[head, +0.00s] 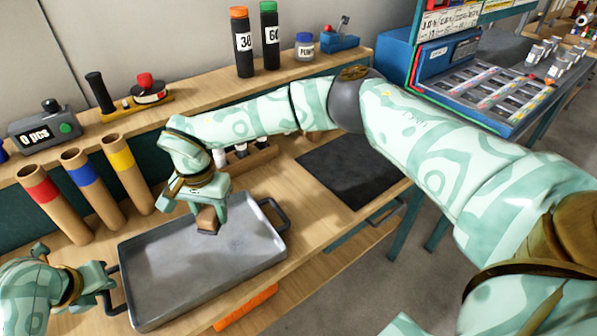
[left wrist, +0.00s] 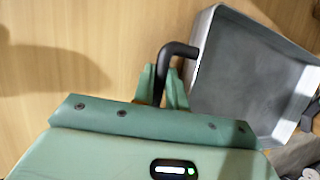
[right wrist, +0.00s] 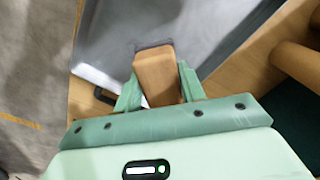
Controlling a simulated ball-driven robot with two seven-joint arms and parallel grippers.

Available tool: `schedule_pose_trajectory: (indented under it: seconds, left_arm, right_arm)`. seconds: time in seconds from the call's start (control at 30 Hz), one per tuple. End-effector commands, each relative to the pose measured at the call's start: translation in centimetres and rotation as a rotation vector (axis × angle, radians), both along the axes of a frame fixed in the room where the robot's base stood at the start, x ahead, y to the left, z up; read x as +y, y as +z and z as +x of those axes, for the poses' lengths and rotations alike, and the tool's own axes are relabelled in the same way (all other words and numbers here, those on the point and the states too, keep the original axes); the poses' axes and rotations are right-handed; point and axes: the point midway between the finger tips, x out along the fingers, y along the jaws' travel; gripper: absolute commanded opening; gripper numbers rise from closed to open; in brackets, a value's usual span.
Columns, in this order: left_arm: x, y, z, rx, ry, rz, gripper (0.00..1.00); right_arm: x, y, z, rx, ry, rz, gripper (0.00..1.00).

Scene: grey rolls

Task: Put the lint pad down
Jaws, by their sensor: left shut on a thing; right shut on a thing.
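The lint pad (head: 207,220) is a brown wooden block with a dark grey face at its far end. It also shows in the right wrist view (right wrist: 156,75). My right gripper (head: 207,205) is shut on it, over the back part of the grey metal tray (head: 185,275). I cannot tell whether the pad touches the tray floor. My left gripper (head: 108,287) is shut on the tray's black left handle (head: 115,290), and this handle shows between the fingers in the left wrist view (left wrist: 166,70). The tray is otherwise empty.
Red, blue and yellow banded tubes (head: 125,172) lean behind the tray at left. A black mat (head: 350,170) lies to the right on the bench. Bottles (head: 242,45) stand on the back shelf.

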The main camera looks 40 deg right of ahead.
Motion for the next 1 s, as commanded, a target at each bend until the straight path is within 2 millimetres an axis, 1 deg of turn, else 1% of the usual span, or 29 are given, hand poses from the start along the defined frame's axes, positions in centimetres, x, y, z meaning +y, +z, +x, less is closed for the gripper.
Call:
schedule_pose_trajectory:
  seconds: [0.03,0.07,0.17,0.2,0.27,0.3,0.33,0.4,0.5,0.63,0.67,0.73,0.77,1.0]
  left_arm:
    - [0.0,0.0,0.0,0.000,0.000,0.001,0.00]
    - [0.0,0.0,0.0,0.000,0.000,0.001,0.00]
    - [0.1,0.0,0.0,0.000,0.000,0.001,0.00]
    - [0.1,0.0,0.0,0.000,0.000,0.001,0.00]
    - [0.1,0.0,0.0,0.000,0.000,0.001,0.00]
    - [0.1,0.0,0.0,0.000,0.000,0.001,0.00]
    - [0.0,0.0,0.0,0.000,0.000,0.001,0.00]
    - [0.0,0.0,0.0,0.000,0.000,0.001,0.00]
    - [0.0,0.0,0.0,0.000,0.000,0.001,0.00]
    - [0.0,0.0,0.0,0.000,0.000,0.001,0.00]
    - [0.0,0.0,0.0,0.000,0.000,0.001,0.00]
    - [0.0,0.0,0.0,0.000,0.000,0.001,0.00]
    - [0.0,0.0,0.0,0.000,0.000,0.001,0.00]
    - [0.0,0.0,0.0,0.000,0.000,0.001,0.00]
  right_arm:
    - [-1.9,0.0,0.3,0.002,-0.038,0.001,0.11]
    - [-3.2,-0.1,0.4,0.003,-0.061,0.001,0.11]
    - [-8.3,0.0,0.5,0.004,-0.160,0.005,0.11]
    - [-10.7,0.1,0.4,0.004,-0.211,0.007,0.11]
    - [-14.4,0.3,-0.1,0.004,-0.295,0.007,0.11]
    - [-16.7,0.5,-0.5,0.003,-0.352,0.008,0.11]
    - [-18.4,0.6,-0.9,0.002,-0.394,0.008,0.11]
    - [-21.6,0.9,-1.9,0.002,-0.484,0.007,0.11]
    - [-24.6,1.4,-3.1,-0.003,-0.581,0.006,0.11]
    - [-26.7,1.9,-4.2,-0.008,-0.667,0.003,0.11]
    - [-26.9,2.0,-4.4,-0.009,-0.686,0.003,0.11]
    - [-26.4,1.8,-4.5,-0.006,-0.709,0.002,0.11]
    - [-26.4,1.5,-4.5,-0.005,-0.719,0.000,0.11]
    - [-26.4,-3.1,-4.5,-0.003,-0.738,-0.002,0.11]
